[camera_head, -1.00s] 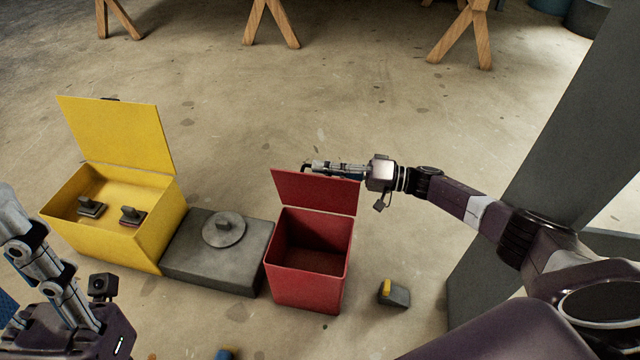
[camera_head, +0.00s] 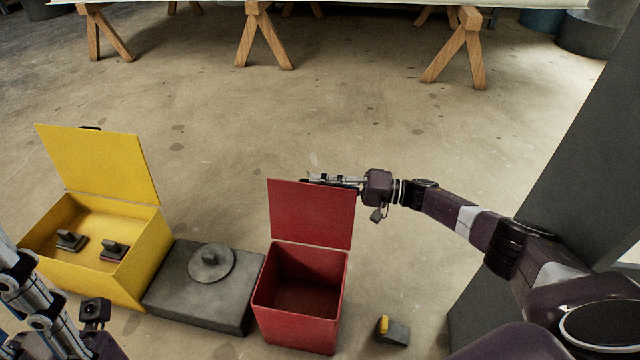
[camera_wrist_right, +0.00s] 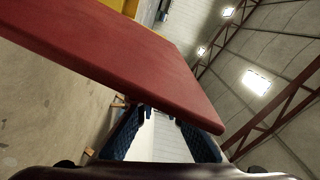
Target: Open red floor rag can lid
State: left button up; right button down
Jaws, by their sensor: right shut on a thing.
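The red can (camera_head: 297,318) stands on the floor with its open top and empty-looking inside showing. Its red lid (camera_head: 310,214) stands up along the can's far edge. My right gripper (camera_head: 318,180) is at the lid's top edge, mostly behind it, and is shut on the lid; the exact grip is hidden. In the right wrist view the lid (camera_wrist_right: 110,60) crosses the picture above and in front of the dark blue finger pads (camera_wrist_right: 160,132). My left gripper (camera_head: 30,290) is at the left edge, cut off by the frame, so its fingertips are not clear.
A yellow box (camera_head: 140,262) with its lid up holds two dark blocks. A grey slab (camera_head: 190,315) with a round knob lies between the boxes. A small dark block with yellow (camera_head: 393,330) lies right of the can. A grey post (camera_head: 570,150) stands at right.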

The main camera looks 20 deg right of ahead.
jog(key=shift+s+f, duration=0.1)
jog(key=shift+f, duration=0.25)
jog(key=c, duration=2.1)
grip_release()
jog(key=shift+r, duration=0.1)
